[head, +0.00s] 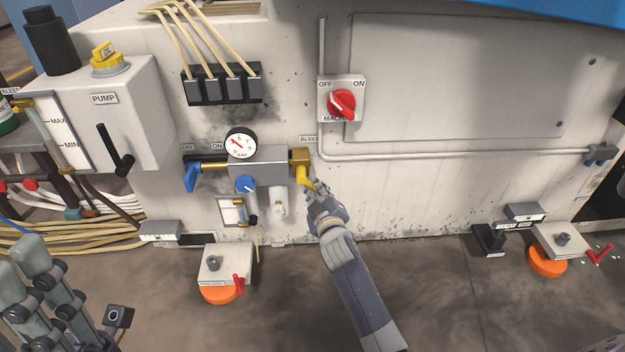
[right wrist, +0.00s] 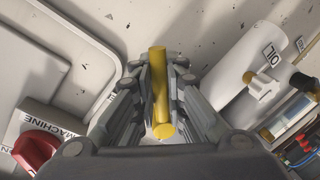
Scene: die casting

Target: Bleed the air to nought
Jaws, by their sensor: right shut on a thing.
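The pressure gauge (head: 240,143), a white dial with a black rim, sits above the grey air unit (head: 262,160). Its red needle points to the upper left; the value is too small to read surely. At the unit's right end, by the BLEED label (head: 308,139), is a brass valve (head: 299,156) with a yellow lever (head: 303,176). My right gripper (head: 316,190) is shut on this lever; the right wrist view shows the yellow lever (right wrist: 159,85) between the fingers. My left gripper (head: 32,290), cut by the lower left picture edge, appears open and empty.
A blue OFF/ON handle (head: 192,177) hangs at the unit's left end, and a blue knob (head: 245,184) sits below it. The red MACHINE switch (head: 342,104) is above right of my right gripper. Orange-based pedals (head: 221,293) stand on the floor.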

